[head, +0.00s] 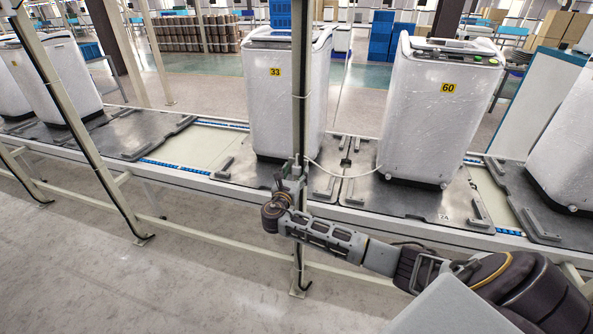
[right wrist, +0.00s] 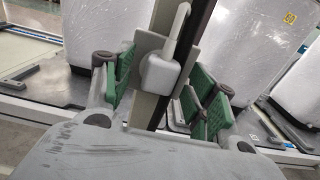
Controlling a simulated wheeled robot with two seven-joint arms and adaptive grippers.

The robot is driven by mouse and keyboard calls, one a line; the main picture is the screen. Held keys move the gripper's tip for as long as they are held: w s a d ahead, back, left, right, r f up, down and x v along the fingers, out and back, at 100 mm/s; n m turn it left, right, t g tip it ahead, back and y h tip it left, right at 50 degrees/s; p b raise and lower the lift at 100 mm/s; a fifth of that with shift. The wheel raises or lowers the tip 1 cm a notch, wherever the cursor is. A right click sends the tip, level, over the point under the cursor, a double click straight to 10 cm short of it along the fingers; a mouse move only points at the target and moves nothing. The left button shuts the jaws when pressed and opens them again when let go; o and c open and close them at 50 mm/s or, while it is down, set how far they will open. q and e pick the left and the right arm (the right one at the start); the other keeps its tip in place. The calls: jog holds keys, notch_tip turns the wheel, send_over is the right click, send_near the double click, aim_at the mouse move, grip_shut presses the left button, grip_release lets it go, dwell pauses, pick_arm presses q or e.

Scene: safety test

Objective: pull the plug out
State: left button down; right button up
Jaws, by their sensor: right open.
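The plug (right wrist: 161,71) is a pale grey-white block with a thick pale lead rising from its top. It sits at a flat grey plate on an upright post (head: 299,90). In the right wrist view my right gripper is open, with one green finger pad on each side of the plug; a gap shows on both sides. In the head view this gripper (head: 292,176) is at the post, and the plug is too small to make out clearly. A white cable (head: 335,171) runs from there towards the washing machine marked 60 (head: 440,115). My left gripper is out of view.
A washing machine marked 33 (head: 280,100) stands behind the post on the conveyor line (head: 195,180). Slanted posts (head: 75,120) and low rails run along its front. The grey floor (head: 90,270) in front at left is clear.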

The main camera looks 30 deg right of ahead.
jog(key=shift+c, duration=0.2)
grip_shut()
jog(key=shift+s+a, duration=0.1)
jog(key=shift+a, duration=0.05)
dwell(0.3)
jog(key=shift+s+a+p, duration=0.3)
jog(key=shift+a+p, duration=0.05)
jog(key=shift+p+v, duration=1.35)
jog(key=shift+v, duration=1.05)
